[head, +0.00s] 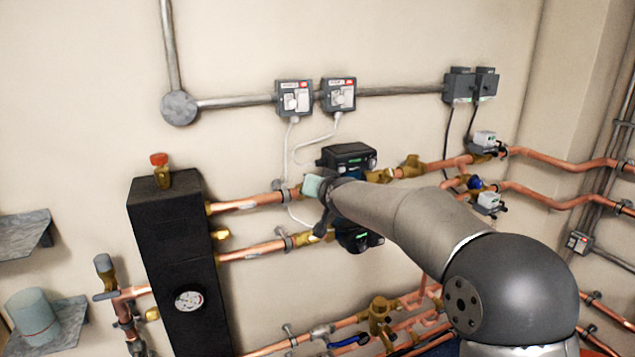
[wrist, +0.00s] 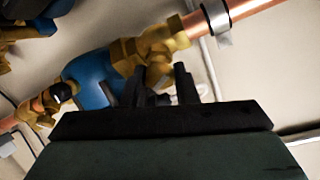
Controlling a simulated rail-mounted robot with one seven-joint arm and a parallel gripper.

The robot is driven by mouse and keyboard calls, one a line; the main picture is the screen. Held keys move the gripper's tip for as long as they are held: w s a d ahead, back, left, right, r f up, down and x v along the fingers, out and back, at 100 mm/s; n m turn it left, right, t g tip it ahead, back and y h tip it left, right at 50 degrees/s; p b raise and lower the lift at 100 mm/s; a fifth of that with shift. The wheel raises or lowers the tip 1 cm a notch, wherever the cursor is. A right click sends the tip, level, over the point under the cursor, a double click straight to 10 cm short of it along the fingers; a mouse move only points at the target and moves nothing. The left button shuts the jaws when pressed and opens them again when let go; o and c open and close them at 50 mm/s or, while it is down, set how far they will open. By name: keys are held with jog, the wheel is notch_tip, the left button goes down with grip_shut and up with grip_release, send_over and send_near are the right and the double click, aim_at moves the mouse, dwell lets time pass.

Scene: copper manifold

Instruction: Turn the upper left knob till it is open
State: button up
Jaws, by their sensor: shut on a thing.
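The upper left valve is a brass fitting (wrist: 150,50) on the copper pipe beside a blue pump body (wrist: 88,80), seen in the wrist view. My gripper (wrist: 165,85) has two dark fingers reaching up to this fitting, shut on the knob at its front. The knob itself is mostly hidden between and behind the fingers, so its angle cannot be told. In the head view my gripper (head: 316,188) is at the upper copper pipe, left of the upper pump (head: 348,157), and it covers the valve there.
A tall black insulated box (head: 172,255) with a gauge stands left of the gripper. A lower copper pipe (head: 252,250) runs close below. Two switch boxes (head: 294,98) with hanging cables are on the wall above. My arm crosses the lower right.

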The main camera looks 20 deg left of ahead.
jog(key=m+p, duration=0.2)
jog(key=m+h+p, duration=0.1)
jog(key=p, duration=0.1)
jog(key=m+h+p, duration=0.1)
jog(key=m+p, duration=0.1)
jog(key=p, duration=0.1)
jog(key=shift+r+m, duration=0.3)
jog(key=shift+f+m+p, duration=0.25)
jog(key=shift+m+p, duration=0.55)
jog(key=shift+p, duration=0.25)
jog(key=shift+f, duration=0.1)
jog(key=o, duration=1)
